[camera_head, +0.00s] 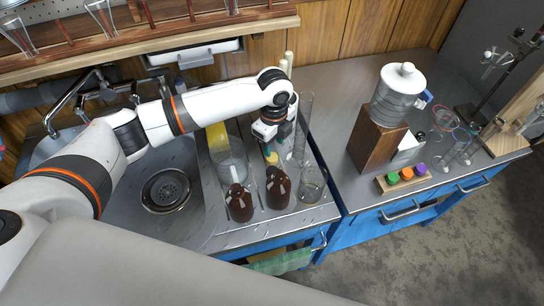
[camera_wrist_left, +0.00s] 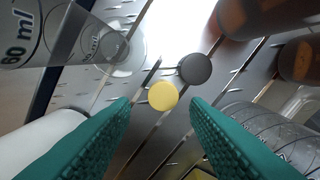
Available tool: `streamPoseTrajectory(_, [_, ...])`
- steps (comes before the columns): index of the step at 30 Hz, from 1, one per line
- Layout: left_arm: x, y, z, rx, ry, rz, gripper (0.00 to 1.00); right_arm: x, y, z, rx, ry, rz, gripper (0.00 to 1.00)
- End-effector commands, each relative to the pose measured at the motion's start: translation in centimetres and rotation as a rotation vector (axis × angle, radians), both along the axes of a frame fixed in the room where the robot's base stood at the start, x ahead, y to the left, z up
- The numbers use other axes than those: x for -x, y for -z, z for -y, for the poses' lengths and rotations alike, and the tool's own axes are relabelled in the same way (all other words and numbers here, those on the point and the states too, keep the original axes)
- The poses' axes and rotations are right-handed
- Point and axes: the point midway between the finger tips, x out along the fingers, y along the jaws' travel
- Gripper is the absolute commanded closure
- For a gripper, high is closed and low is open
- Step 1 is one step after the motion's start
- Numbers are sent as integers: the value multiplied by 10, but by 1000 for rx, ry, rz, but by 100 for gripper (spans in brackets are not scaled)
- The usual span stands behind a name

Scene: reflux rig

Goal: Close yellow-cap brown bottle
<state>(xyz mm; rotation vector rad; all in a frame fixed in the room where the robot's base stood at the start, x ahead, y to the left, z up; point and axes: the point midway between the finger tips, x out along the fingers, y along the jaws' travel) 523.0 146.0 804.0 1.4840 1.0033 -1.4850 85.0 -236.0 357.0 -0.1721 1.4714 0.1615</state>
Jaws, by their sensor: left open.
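The yellow cap (camera_wrist_left: 163,96) shows in the left wrist view between and beyond my fingertips. It also shows in the head view as a small yellow spot (camera_head: 271,158) just below my left gripper. My left gripper (camera_head: 267,143) is open, with teal fingers, and nothing is held. Two brown bottles stand on the metal draining surface: one at the left (camera_head: 239,204) and one at the right (camera_head: 278,190), closer to the gripper. Brown glass (camera_wrist_left: 300,60) also shows at the upper right of the wrist view. I cannot tell which bottle belongs to the yellow cap.
A dark grey cap (camera_wrist_left: 195,68) lies beside the yellow one. A clear beaker (camera_head: 312,184) stands right of the bottles, and a tall glass cylinder (camera_head: 303,130) stands behind. A sink drain (camera_head: 167,190) is at left. A wooden shelf (camera_head: 150,52) runs above the arm.

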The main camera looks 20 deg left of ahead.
Motion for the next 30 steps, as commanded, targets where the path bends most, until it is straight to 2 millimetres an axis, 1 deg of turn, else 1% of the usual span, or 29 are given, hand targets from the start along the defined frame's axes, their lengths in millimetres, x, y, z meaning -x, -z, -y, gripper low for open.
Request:
streamPoseTrajectory(8, [0,2,0,0,0,-1,58,0,0,0,0,0,-1,21])
streamPoseTrajectory(11, [2,14,-1,-2,-1,-2,58,0,-2,0,0,0,-1,21])
streamPoseTrajectory(15, [4,37,-2,-2,-1,-2,58,1,-3,0,0,0,-1,21])
streamPoseTrajectory(19, [3,49,-2,-2,0,-1,58,1,-3,0,0,0,-1,21])
streamPoseTrajectory(22, [3,52,-2,-1,0,0,58,1,-3,0,0,0,-2,21])
streamPoseTrajectory(30, [3,52,-2,-1,0,0,58,1,-3,0,0,0,-2,21])
